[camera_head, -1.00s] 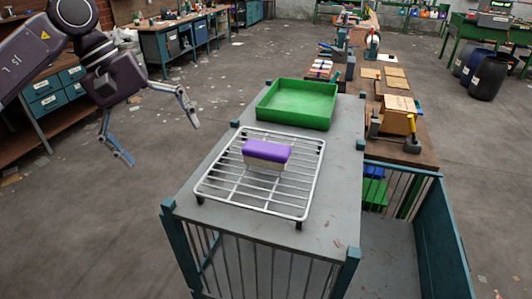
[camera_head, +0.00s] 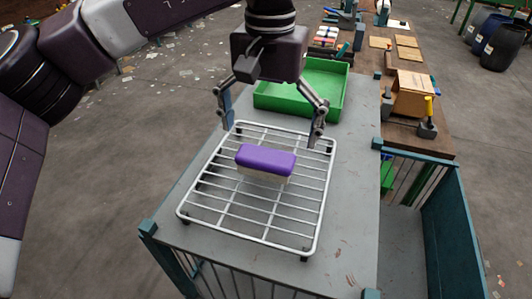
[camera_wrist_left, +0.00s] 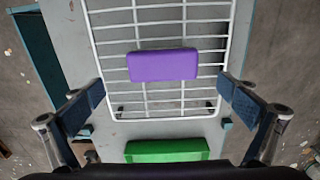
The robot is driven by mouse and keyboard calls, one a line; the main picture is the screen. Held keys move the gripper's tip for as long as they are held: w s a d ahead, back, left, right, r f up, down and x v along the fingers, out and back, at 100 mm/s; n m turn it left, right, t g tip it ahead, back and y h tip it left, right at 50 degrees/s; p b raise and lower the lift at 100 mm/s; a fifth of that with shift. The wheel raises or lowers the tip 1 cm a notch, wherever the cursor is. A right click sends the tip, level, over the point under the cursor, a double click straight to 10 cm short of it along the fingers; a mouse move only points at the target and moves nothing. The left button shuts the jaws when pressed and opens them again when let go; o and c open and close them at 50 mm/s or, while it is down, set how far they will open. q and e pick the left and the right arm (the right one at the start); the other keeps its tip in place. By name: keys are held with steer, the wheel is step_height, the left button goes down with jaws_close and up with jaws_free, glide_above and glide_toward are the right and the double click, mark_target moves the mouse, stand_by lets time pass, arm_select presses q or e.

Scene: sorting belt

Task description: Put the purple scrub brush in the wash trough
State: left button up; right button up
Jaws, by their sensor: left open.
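The purple scrub brush (camera_head: 266,158) lies on a white wire rack (camera_head: 241,231), purple back up and pale bristles below. In the left wrist view the brush (camera_wrist_left: 163,65) lies ahead of and between the open fingers. My left gripper (camera_head: 270,120) is open and empty, its fingers spread wide, above the far side of the rack and apart from the brush. It also shows in the left wrist view (camera_wrist_left: 163,105). The green trough (camera_head: 281,103) stands behind the rack, partly hidden by my left gripper. My right gripper is not in view.
The rack stands on a grey table (camera_head: 352,190) with free room on its right side. A teal railed frame (camera_head: 452,220) is at the right.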

mark_target(267, 152)
arm_select(q)
steer(key=f, duration=0.1)
steer(key=p, duration=0.1)
steer(key=f+p, duration=0.1)
steer(key=shift+s+a+f, duration=0.1)
steer(key=shift+a+f, duration=0.15)
steer(key=shift+f, duration=0.1)
steer(key=shift+w+d+f+p, duration=0.1)
steer(key=shift+w+f+p, duration=0.1)
steer(key=shift+f, duration=0.45)
steer(key=shift+w+f+p, duration=0.15)
steer(key=shift+f, duration=0.85)
steer(key=shift+r, duration=0.1)
steer(key=c, duration=1.3)
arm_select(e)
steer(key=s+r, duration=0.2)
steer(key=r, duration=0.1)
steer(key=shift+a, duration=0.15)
arm_select(q)
steer(key=shift+o, duration=0.2)
